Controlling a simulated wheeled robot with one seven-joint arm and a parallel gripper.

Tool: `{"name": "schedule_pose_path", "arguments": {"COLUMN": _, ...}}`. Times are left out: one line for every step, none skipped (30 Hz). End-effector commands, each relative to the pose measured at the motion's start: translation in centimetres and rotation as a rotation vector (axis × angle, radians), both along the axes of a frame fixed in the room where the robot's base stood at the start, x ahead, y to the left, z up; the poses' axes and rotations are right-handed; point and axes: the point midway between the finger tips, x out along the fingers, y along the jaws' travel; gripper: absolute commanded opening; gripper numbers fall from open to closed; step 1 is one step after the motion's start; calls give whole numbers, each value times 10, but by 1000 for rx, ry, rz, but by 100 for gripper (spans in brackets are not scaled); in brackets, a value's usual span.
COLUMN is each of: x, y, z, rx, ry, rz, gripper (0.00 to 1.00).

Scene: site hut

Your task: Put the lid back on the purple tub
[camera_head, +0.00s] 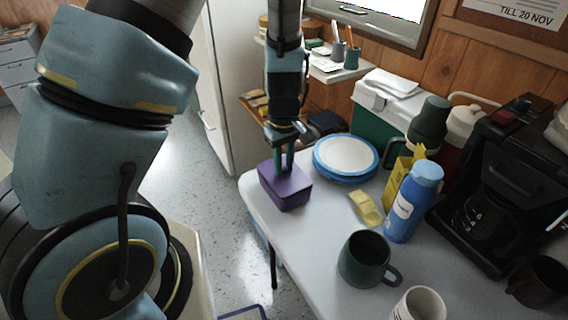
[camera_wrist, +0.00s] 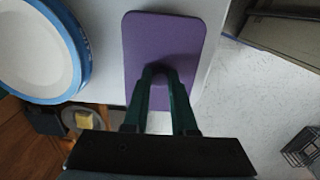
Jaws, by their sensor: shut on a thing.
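The purple tub (camera_head: 291,197) stands near the left edge of the white table. The purple lid (camera_head: 270,172) is on top of the tub or right at its rim; I cannot tell whether it is fully seated. In the wrist view the lid (camera_wrist: 184,40) is a flat purple rectangle with rounded corners that hides the tub. My gripper (camera_head: 284,167) points down over the lid. Its green fingers (camera_wrist: 161,75) are shut on the lid's small knob at the middle, which they mostly hide.
Blue-rimmed plates (camera_head: 345,157) are stacked just right of the tub.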

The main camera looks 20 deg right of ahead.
Motion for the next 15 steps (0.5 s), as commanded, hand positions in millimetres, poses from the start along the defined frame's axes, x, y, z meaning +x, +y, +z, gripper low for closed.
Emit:
{"name": "schedule_pose_path", "arguments": {"x": 0, "y": 0, "z": -1, "rx": 0, "ry": 0, "rz": 1, "gripper": 0}}
{"name": "schedule_pose_path", "arguments": {"x": 0, "y": 0, "z": -1, "rx": 0, "ry": 0, "rz": 0, "gripper": 0}}
{"name": "schedule_pose_path", "arguments": {"x": 0, "y": 0, "z": -1, "rx": 0, "ry": 0, "rz": 0, "gripper": 0}}
{"name": "schedule_pose_path", "arguments": {"x": 0, "y": 0, "z": -1, "rx": 0, "ry": 0, "rz": 0, "gripper": 0}}
{"name": "schedule_pose_path", "arguments": {"x": 0, "y": 0, "z": -1, "rx": 0, "ry": 0, "rz": 0, "gripper": 0}}
{"name": "schedule_pose_path", "arguments": {"x": 0, "y": 0, "z": -1, "rx": 0, "ry": 0, "rz": 0, "gripper": 0}}
{"name": "schedule_pose_path", "arguments": {"x": 0, "y": 0, "z": -1, "rx": 0, "ry": 0, "rz": 0, "gripper": 0}}
{"name": "schedule_pose_path", "arguments": {"x": 0, "y": 0, "z": -1, "rx": 0, "ry": 0, "rz": 0, "gripper": 0}}
{"name": "schedule_pose_path", "arguments": {"x": 0, "y": 0, "z": -1, "rx": 0, "ry": 0, "rz": 0, "gripper": 0}}
{"name": "schedule_pose_path", "arguments": {"x": 0, "y": 0, "z": -1, "rx": 0, "ry": 0, "rz": 0, "gripper": 0}}
{"name": "schedule_pose_path", "arguments": {"x": 0, "y": 0, "z": -1, "rx": 0, "ry": 0, "rz": 0, "gripper": 0}}
{"name": "schedule_pose_path", "arguments": {"x": 0, "y": 0, "z": -1, "rx": 0, "ry": 0, "rz": 0, "gripper": 0}}
{"name": "schedule_pose_path", "arguments": {"x": 0, "y": 0, "z": -1, "rx": 0, "ry": 0, "rz": 0, "gripper": 28}}
{"name": "schedule_pose_path", "arguments": {"x": 0, "y": 0, "z": -1, "rx": 0, "ry": 0, "rz": 0, "gripper": 32}}
{"name": "schedule_pose_path", "arguments": {"x": 0, "y": 0, "z": -1, "rx": 0, "ry": 0, "rz": 0, "gripper": 36}}
